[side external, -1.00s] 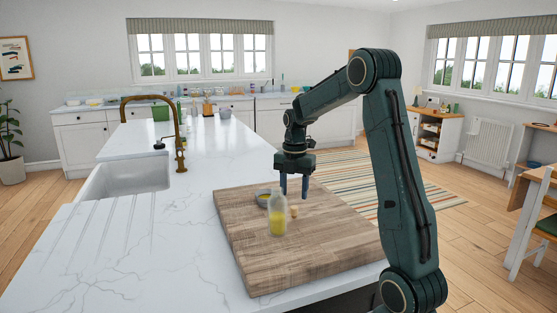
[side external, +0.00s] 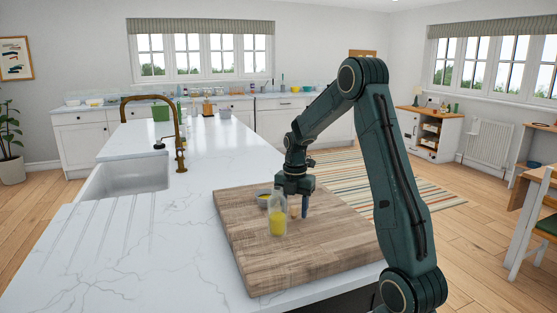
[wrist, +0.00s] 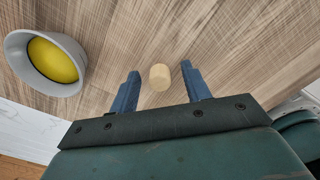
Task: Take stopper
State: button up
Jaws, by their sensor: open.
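The stopper (wrist: 160,77) is a small tan, cork-like cylinder on the wooden board. In the wrist view it lies between the tips of my two blue fingers, with a gap on each side. My gripper (wrist: 161,85) is open and empty, pointing down. In the side external view my gripper (side external: 299,207) is low over the board, and the stopper (side external: 293,211) shows beside the fingers, partly hidden. A clear bottle (side external: 278,218) with yellow liquid stands upright on the board, nearer the camera.
A grey bowl (wrist: 28,77) with yellow contents sits on the board, left of the fingers in the wrist view. The wooden board (side external: 290,265) lies on the white marble counter (side external: 130,250). The board's front and right areas are clear.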

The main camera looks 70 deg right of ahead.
aim_at(294, 207)
jog(key=shift+c, duration=0.2)
dwell(0.3)
grip_shut()
notch_tip(294, 207, up, 20)
dwell(0.9)
dwell(0.5)
